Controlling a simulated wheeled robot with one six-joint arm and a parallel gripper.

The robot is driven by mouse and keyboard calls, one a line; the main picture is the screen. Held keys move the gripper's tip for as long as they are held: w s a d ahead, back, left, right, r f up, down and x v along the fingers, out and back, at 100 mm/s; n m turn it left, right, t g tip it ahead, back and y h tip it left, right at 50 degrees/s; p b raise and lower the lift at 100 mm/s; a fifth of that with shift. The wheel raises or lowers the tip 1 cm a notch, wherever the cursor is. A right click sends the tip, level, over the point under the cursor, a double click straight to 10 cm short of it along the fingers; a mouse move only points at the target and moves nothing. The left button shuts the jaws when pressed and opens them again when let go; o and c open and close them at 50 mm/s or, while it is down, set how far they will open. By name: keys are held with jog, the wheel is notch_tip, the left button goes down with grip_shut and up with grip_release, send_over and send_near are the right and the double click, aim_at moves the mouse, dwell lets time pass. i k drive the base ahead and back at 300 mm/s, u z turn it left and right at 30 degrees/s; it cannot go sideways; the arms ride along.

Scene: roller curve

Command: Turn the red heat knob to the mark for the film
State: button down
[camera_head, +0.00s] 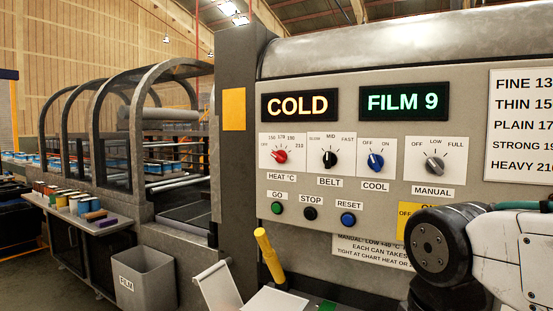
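The red heat knob (280,156) is on a white plate on the grey control panel, above the label HEAT °C. Its white pointer seems to point left and slightly up, near the low end of the scale. The scale marks around it read about 150, 170, 190 and 210. A lit display (403,101) reads FILM 9, and the display (299,105) beside it reads COLD. A chart (522,125) lists FINE, THIN, PLAIN, STRONG and HEAVY with numbers cut off by the picture edge. My arm shows at lower right, apart from the knob; my gripper is not in view.
Belt (331,158), cool (375,161) and manual (434,162) knobs sit right of the heat knob. Green (277,208), black (310,213) and blue (348,219) buttons are below. A yellow handle (268,255) stands up in front of the panel. A grey bin (146,277) stands at left.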

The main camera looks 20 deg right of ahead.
aim_at(280, 157)
jog(key=u, duration=0.4)
jog(key=k, duration=0.5)
jog(key=u, duration=0.85)
jog(key=i, duration=0.65)
jog(key=z, duration=0.85)
jog(key=i, duration=0.6)
jog(key=z, duration=0.7)
